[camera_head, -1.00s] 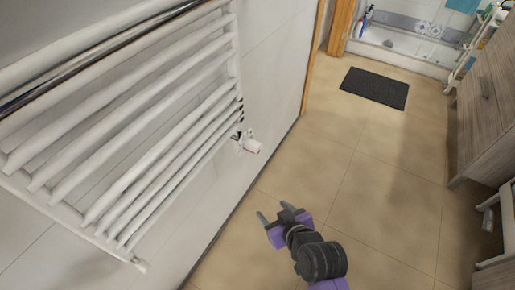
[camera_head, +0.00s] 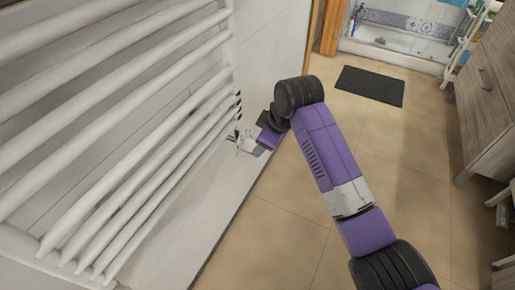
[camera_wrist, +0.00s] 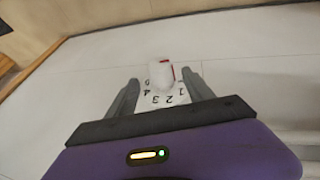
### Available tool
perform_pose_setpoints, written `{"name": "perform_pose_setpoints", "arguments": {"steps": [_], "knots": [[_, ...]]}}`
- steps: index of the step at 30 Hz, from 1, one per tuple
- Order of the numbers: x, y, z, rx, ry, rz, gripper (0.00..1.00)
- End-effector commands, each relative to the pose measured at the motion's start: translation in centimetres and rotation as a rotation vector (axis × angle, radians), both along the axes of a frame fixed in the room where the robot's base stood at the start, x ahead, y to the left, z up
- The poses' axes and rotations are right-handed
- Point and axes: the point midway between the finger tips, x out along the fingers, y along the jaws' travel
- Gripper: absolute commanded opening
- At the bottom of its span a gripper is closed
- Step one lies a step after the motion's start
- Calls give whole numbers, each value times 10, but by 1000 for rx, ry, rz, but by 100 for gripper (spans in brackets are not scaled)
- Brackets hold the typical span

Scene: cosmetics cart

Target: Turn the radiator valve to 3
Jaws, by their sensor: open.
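The white towel radiator (camera_head: 130,150) fills the left of the head view, close to my gripper. A wooden cabinet (camera_head: 490,100) stands at the right. A dark mat (camera_head: 370,85) lies before the shower. The tiled floor (camera_head: 410,190) between is clear.

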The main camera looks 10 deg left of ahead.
Motion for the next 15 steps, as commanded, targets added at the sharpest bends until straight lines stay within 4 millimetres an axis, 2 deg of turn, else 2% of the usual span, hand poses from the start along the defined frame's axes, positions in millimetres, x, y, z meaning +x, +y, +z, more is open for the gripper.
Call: {"name": "perform_pose_setpoints", "arguments": {"steps": [1, 6, 10, 15], "knots": [[2, 2, -10, -1, 2, 0, 61], [11, 10, -34, 0, 2, -1, 61], [16, 15, -48, 1, 1, -2, 61], [20, 18, -56, 1, -1, -2, 61]]}}
